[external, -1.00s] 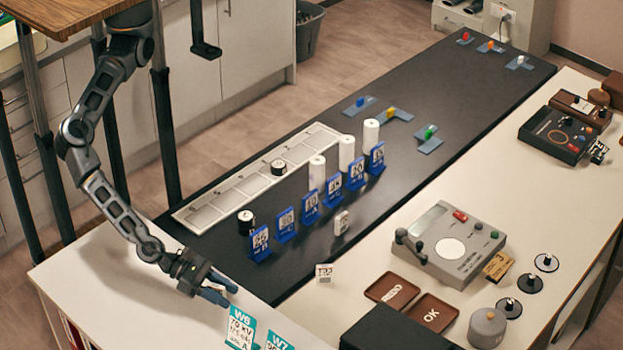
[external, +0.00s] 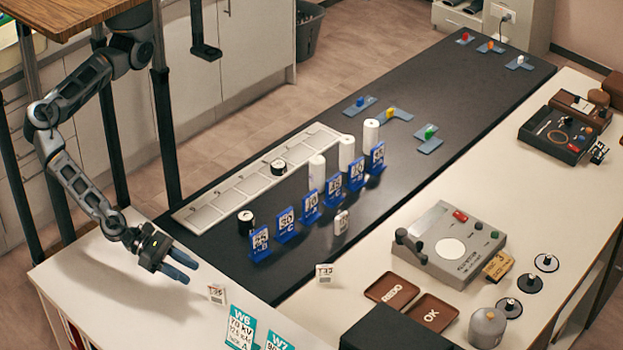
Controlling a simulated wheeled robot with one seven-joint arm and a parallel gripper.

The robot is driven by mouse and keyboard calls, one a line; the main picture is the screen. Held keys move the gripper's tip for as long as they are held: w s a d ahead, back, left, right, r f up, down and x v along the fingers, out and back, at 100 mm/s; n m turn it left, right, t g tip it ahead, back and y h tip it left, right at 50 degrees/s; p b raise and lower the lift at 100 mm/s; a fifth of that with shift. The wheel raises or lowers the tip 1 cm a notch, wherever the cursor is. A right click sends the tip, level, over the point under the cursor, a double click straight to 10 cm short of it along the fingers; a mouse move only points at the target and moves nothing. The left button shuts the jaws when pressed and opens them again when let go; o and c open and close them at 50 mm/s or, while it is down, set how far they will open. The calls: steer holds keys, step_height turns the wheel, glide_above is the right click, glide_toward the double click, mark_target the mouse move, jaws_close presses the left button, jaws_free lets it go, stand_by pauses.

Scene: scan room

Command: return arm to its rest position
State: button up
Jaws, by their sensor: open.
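My gripper (external: 181,270) is open and empty, with its two blue fingertips pointing right and slightly down over the white tabletop (external: 130,290) at the lower left. My arm comes down from the upper left. A small white tag with dark print (external: 216,293) stands just to the right of my fingertips, apart from them. Teal-topped cards marked W6 (external: 241,327) and W7 (external: 277,341) stand at the bottom edge.
Blue numbered stands (external: 286,226) and white cylinders (external: 347,152) line the dark mat (external: 430,95). A white slotted tray (external: 235,190) lies along its left side. A grey device (external: 450,243) and the REDO (external: 391,289) and OK (external: 431,313) trays are on the right.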

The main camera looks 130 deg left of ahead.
steer(key=shift+s+d+r, duration=0.15)
steer(key=shift+s+r, duration=0.05)
steer(key=shift+s, duration=0.2)
stand_by(0.3)
